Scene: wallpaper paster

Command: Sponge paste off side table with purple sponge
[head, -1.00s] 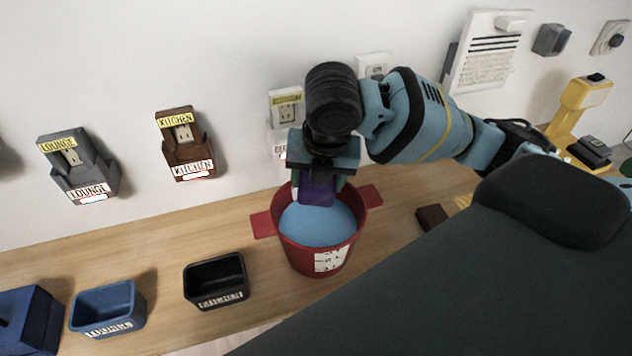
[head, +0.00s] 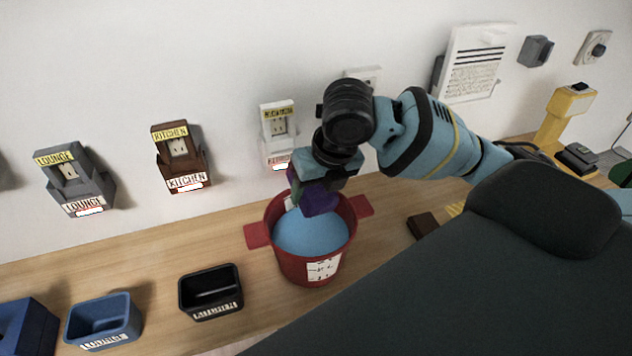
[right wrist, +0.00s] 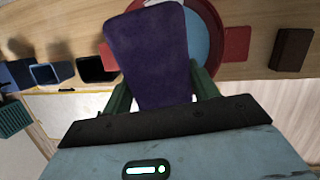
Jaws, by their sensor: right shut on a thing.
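The purple sponge (head: 317,201) is in my right gripper (head: 315,188), over the rim of a red bucket (head: 291,264) with blue contents (head: 312,235). In the right wrist view the sponge (right wrist: 150,55) sits between the two green fingers of my right gripper (right wrist: 160,85), which is shut on it. The red bucket (right wrist: 216,15) is partly hidden behind the sponge there. I cannot tell whether the sponge touches the blue contents. The bucket stands on a wooden surface (head: 160,240) along the wall. No paste is clearly visible on it. My left gripper is not in view.
A black bin (head: 211,304) and a blue bin (head: 104,335) stand left of the bucket. Wall holders labelled lounge (head: 74,180) and kitchen (head: 180,158) hang behind. A brown block (head: 423,225) lies right of the bucket. A yellow device (head: 560,115) stands farther right.

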